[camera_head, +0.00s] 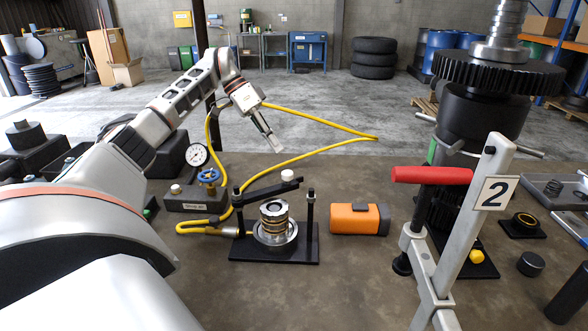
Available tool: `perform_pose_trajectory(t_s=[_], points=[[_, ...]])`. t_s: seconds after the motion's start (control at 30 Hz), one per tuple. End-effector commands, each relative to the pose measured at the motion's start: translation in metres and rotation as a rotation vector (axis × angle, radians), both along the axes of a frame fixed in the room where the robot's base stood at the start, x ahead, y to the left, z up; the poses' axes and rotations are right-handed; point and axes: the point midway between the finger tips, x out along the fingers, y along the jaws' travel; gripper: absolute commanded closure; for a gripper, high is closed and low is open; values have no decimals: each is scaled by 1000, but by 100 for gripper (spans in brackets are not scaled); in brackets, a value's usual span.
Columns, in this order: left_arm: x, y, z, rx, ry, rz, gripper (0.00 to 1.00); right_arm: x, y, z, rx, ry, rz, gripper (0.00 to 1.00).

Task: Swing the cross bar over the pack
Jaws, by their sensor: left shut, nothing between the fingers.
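The clutch pack (274,222), a stack of brass and dark rings, stands upright on a black base plate (258,256) between two black posts. The black cross bar (268,193) runs from the top of the left post (238,214) toward the back right. Its free end shows just left of and slightly above the top of the right post (310,212). In the picture the bar passes above and behind the pack, not squarely across it. My left gripper (272,143) is shut and empty, above and behind the fixture, apart from the bar. My right gripper is not in view.
A yellow hose (318,153) loops behind the fixture to a pump with a gauge (197,155). An orange-black block (359,218) lies to the right. A grey stand with a red handle (432,175) and a gear shaft (497,75) rise further right. The front table is clear.

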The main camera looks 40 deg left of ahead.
Motion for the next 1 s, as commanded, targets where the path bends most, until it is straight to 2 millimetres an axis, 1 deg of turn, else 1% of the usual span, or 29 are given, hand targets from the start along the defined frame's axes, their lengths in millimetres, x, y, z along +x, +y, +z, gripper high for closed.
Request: perform_pose_trajectory(t_s=[0.03, 0.33, 0.63, 0.8, 1.0], points=[[1, -5, -8, -1, 3, -3, 100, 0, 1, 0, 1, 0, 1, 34], [12, -37, -52, -3, 1, -4, 100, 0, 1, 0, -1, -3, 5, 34], [1, -66, -48, -1, -1, -3, 100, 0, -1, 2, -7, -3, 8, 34], [-1, -72, -48, -2, -2, -1, 100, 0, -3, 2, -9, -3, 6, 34], [-1, -72, -48, -2, -2, 0, 100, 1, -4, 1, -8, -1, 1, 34]])
